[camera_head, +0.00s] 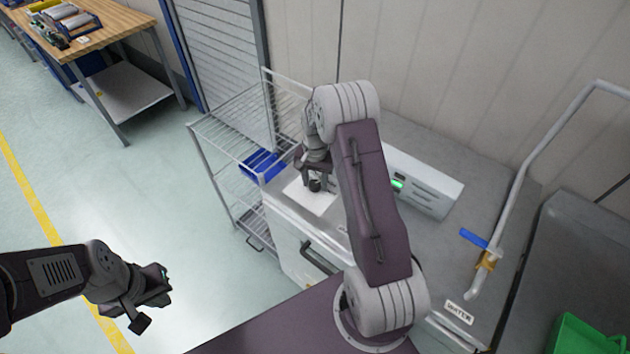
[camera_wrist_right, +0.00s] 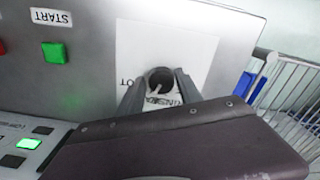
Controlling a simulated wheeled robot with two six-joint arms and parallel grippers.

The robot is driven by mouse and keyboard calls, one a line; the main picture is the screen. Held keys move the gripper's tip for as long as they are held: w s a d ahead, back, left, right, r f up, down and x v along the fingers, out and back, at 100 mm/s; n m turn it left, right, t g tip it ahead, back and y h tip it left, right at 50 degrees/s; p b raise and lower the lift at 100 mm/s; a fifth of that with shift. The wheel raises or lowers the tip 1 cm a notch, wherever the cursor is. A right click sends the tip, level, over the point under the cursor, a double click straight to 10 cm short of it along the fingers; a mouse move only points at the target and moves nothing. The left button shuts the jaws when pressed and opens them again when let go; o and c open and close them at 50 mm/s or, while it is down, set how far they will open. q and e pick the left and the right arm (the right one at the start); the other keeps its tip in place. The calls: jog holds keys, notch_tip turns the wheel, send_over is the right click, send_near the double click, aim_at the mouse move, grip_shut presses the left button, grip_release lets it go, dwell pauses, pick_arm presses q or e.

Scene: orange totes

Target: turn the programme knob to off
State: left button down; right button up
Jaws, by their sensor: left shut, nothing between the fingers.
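The programme knob (camera_wrist_right: 160,78) is a round black knob with a pale mark, on a white label plate (camera_wrist_right: 196,50) on the machine's panel. Lettering around it is partly hidden by my fingers; "OT" shows at its left. My right gripper (camera_wrist_right: 160,84) is at the knob, one finger on each side of it. I cannot tell whether the fingers touch it. In the head view the right gripper (camera_head: 316,180) is over the white plate. My left gripper (camera_head: 152,300) is shut and empty, over the floor at the lower left, away from the machine.
A green START button (camera_wrist_right: 55,53) and a lit green button (camera_wrist_right: 28,143) are near the knob. A wire rack (camera_head: 232,130) with a blue bin (camera_head: 262,165) stands left of the machine. A door handle (camera_head: 318,258) is below the panel. A bent pipe (camera_head: 530,165) stands right.

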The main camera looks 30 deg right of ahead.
jog(key=shift+w+f, duration=0.1)
jog(key=shift+w, duration=0.1)
grip_shut()
jog(key=shift+n, duration=0.4)
jog(key=n, duration=0.3)
jog(key=shift+d, duration=0.1)
jog(key=n, duration=0.5)
jog(key=shift+p, duration=0.35)
jog(key=n, duration=0.5)
jog(key=shift+n, duration=2.2)
